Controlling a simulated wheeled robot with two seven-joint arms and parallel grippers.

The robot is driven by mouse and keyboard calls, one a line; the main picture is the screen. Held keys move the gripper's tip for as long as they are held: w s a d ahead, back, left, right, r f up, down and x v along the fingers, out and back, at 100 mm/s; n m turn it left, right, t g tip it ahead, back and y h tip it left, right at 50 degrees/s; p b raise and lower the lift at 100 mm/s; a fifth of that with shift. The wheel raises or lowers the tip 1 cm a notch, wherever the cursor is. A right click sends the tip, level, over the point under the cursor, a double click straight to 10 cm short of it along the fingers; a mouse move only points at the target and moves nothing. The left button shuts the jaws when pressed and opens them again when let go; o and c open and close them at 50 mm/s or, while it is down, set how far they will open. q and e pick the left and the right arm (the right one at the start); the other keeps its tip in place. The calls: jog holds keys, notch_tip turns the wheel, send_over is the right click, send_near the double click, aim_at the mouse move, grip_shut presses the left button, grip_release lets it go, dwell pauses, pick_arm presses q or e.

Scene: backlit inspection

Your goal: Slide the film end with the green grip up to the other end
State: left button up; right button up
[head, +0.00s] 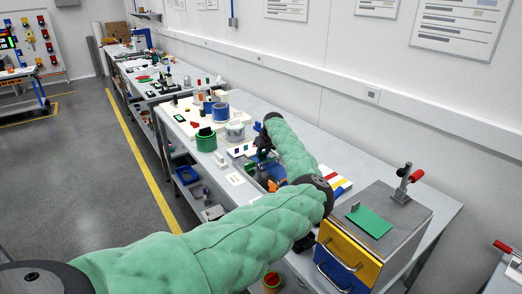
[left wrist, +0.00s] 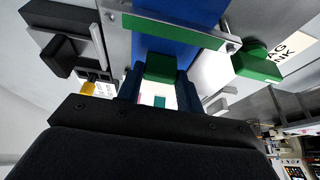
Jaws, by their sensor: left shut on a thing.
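My left gripper (left wrist: 160,95) is shut on the green grip (left wrist: 160,68), a small green block between its two dark blue fingers. The blue film (left wrist: 170,47) lies just beyond the grip in the left wrist view. A green bar (left wrist: 180,32) on a pale metal strip crosses the blue area there. I cannot tell where the other film end lies. In the head view, my left gripper (head: 264,152) is dark and small, low over the bench beside a blue patch (head: 271,173). The padded green arm hides part of that area. My right gripper is not in view.
A green knob-like piece (left wrist: 257,63) stands at the right in the left wrist view, and a black block (left wrist: 62,55) at the left. In the head view, a metal box with a yellow drawer (head: 342,246) stands right of my arm. Blue (head: 220,112) and green (head: 206,140) containers stand farther back.

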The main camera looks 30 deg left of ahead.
pick_arm(q)
jog(key=shift+s+d+r, duration=0.1)
jog(key=shift+d, duration=0.15)
jog(key=o, duration=0.9)
jog(key=shift+c, duration=0.2)
jog(key=shift+o, duration=0.7)
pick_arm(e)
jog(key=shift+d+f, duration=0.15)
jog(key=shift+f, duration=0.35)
pick_arm(q)
jog(key=shift+d+r, duration=0.1)
jog(key=shift+d, duration=0.05)
jog(key=shift+d+r+b, duration=0.15)
jog(key=shift+r+b, duration=0.15)
jog(key=shift+r, duration=0.05)
jog(key=b+v, duration=0.2)
jog(key=v, duration=0.4)
jog(key=shift+r, duration=0.3)
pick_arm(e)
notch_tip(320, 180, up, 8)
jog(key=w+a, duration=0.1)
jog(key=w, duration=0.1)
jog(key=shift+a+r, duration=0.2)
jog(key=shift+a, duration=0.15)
